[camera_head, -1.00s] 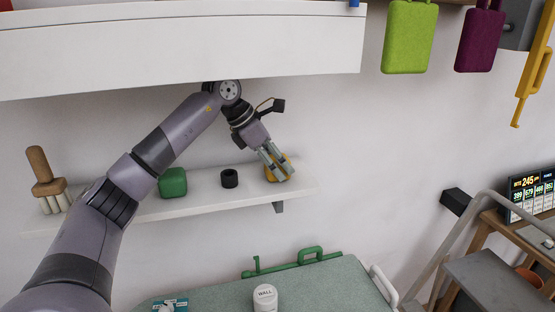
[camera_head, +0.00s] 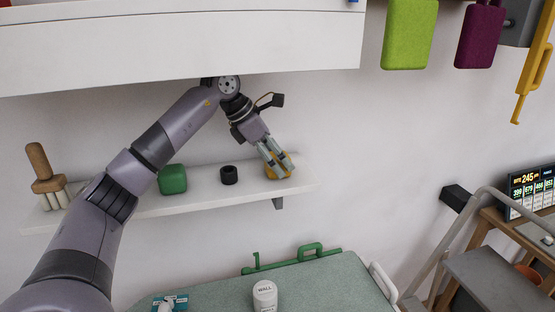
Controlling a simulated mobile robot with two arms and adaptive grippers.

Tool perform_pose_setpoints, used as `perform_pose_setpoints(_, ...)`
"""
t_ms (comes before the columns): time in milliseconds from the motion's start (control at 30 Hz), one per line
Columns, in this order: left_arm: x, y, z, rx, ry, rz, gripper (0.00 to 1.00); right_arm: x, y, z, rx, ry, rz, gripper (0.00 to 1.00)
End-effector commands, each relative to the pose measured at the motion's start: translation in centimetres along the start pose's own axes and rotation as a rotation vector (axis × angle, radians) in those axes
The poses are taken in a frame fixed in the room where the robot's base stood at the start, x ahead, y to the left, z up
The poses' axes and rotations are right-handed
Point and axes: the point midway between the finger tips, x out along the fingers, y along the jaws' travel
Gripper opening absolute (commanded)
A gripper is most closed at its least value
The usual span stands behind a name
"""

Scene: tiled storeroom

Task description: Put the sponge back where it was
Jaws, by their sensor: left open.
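A yellow block (camera_head: 285,170), which looks like the sponge, sits on the right part of the white wall shelf (camera_head: 240,189). My left gripper (camera_head: 281,171) reaches down to it from above, its fingers open and over the block, hiding part of it. I cannot tell whether the fingers touch it. My right gripper is not in view.
On the same shelf stand a black ring-like piece (camera_head: 229,175), a green block (camera_head: 173,179) and a wooden-handled tool (camera_head: 44,176). A white cabinet (camera_head: 180,40) overhangs the shelf. Below is a green-topped table (camera_head: 325,283) with a white canister (camera_head: 265,297).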

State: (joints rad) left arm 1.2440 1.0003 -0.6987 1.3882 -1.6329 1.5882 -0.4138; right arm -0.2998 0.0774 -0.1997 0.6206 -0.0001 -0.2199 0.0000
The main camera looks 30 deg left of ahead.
Motion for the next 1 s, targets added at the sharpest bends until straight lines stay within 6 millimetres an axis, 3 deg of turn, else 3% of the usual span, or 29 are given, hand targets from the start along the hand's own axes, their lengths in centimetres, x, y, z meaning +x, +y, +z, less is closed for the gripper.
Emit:
perform_pose_setpoints(500,-9.9,0.1,0.0,-0.001,-0.005,0.002,0.69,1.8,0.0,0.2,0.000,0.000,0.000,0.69)
perform_pose_setpoints(700,-11.4,0.0,0.0,-0.001,-0.002,0.001,0.69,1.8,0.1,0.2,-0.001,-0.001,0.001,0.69)
perform_pose_setpoints(1000,-11.6,0.0,0.0,-0.001,-0.001,0.000,0.69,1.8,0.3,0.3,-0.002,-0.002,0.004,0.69)
